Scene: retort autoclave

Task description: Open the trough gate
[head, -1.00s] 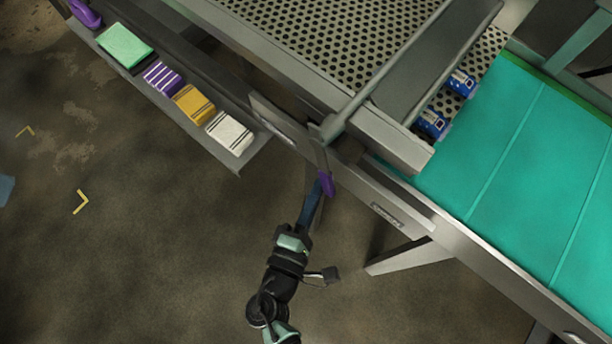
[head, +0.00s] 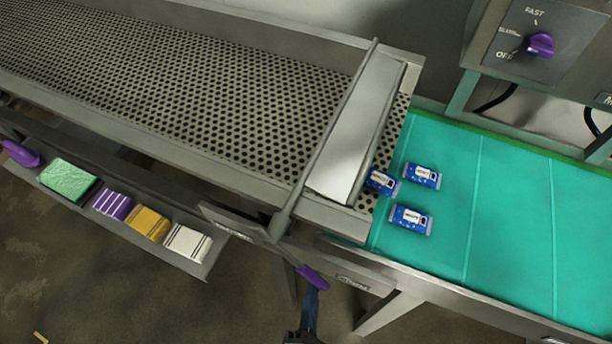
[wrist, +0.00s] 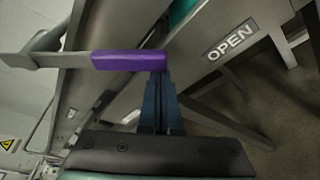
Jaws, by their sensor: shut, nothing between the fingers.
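The trough gate (head: 352,135) is a pale plate on a long shaft across the end of the perforated trough (head: 200,75). It looks tilted up, with a blue pack (head: 381,181) by its lower right edge. Its lever has a purple handle (head: 313,278), pointing down-right near the right-hand label (head: 353,283). In the wrist view the handle (wrist: 130,61) lies across the tips of my gripper (wrist: 158,85), and that label (wrist: 230,42) reads OPEN. My gripper (head: 310,292) is shut and empty, against or just beside the handle; contact is unclear.
Two more blue packs (head: 422,176) (head: 411,218) lie on the green belt (head: 510,225). A purple speed knob (head: 540,44) is on the panel at upper right. A ledge at left holds a green block (head: 68,181) and several coloured blocks. Open floor lies below left.

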